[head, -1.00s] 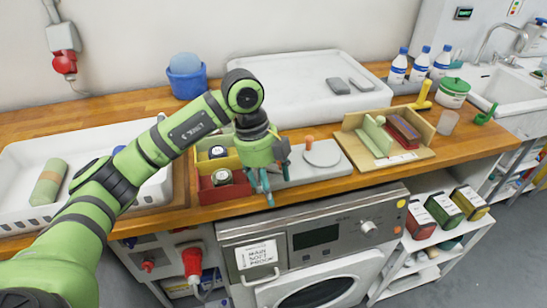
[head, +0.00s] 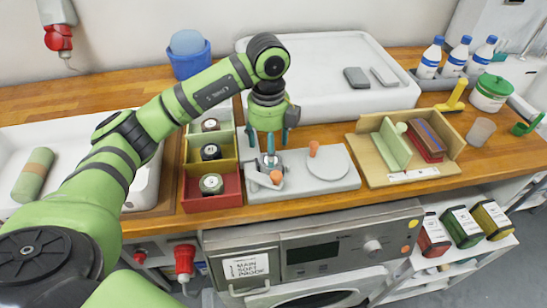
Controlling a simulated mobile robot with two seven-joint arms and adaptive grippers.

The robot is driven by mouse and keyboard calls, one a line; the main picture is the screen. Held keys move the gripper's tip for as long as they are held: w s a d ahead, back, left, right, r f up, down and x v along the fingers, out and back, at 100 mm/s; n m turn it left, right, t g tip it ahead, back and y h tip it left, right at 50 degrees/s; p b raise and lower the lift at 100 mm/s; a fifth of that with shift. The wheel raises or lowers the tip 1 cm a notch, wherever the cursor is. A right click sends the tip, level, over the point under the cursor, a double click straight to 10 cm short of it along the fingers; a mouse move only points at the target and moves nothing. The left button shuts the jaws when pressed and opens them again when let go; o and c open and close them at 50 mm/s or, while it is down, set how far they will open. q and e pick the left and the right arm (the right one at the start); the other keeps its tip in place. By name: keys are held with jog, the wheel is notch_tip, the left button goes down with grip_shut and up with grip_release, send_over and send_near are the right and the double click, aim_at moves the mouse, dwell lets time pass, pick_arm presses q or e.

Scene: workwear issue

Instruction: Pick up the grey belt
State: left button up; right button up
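I cannot clearly pick out a grey belt. Three round, coil-like items with pale tops sit one each in the green (head: 222,112), yellow (head: 230,146) and red (head: 233,192) compartments of a tray: a far one (head: 210,125), a middle one (head: 210,152) and a near one (head: 211,184). My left gripper (head: 268,143) points down just right of the tray. Its fingers are apart, above the left part of a grey plate device (head: 318,183) with a lever and orange knobs. I see nothing held. My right gripper is out of view.
A wooden holder (head: 374,178) with upright panels and dark red and purple flat items stands to the right. Behind is a large white tray (head: 310,60) with two grey blocks (head: 356,77). A white basin (head: 60,140) holds a green roll (head: 34,174). Bottles stand at the back right.

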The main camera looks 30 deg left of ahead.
aim_at(262, 165)
pick_arm(q)
jog(key=f, duration=0.1)
jog(key=f+p, duration=0.1)
jog(key=f, duration=0.1)
jog(key=shift+s+d+f+p, duration=0.25)
jog(key=shift+s+f+p, duration=0.05)
jog(key=shift+s+p, duration=0.1)
jog(key=shift+w+f, duration=0.15)
jog(key=shift+f, duration=0.4)
jog(key=c, duration=1)
jog(key=shift+r, duration=0.2)
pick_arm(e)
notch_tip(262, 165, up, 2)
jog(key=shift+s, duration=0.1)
